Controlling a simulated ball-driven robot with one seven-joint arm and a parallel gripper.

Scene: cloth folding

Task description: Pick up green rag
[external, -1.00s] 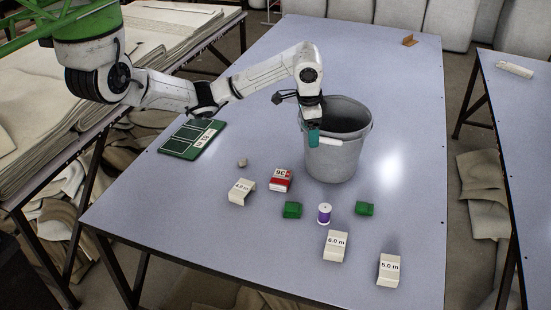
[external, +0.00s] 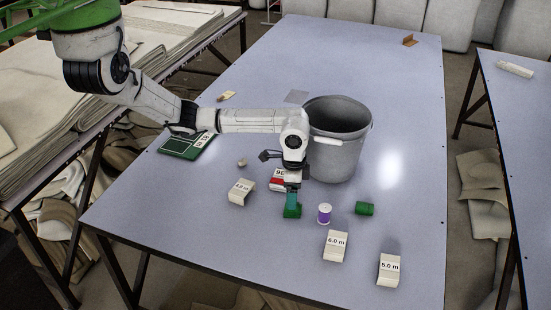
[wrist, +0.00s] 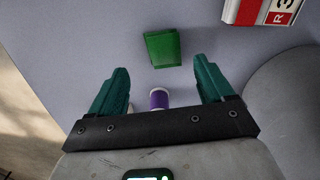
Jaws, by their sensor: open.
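A small folded green rag (external: 291,212) lies on the table below my gripper (external: 292,198). In the wrist view this rag (wrist: 163,48) lies flat just beyond the open fingertips, roughly centred between them. My gripper (wrist: 162,70) is open with teal fingers and holds nothing. In the external view my gripper's fingers partly hide the rag, and I cannot tell whether they touch it. A second folded green rag (external: 364,208) lies to the right, past the purple spool.
A purple spool (external: 325,214) stands right of the near rag. A red-and-white box (external: 276,184) is just behind my gripper. A grey bucket (external: 343,158) stands behind to the right. Cream labelled blocks (external: 335,246) lie in front and to the left (external: 241,192).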

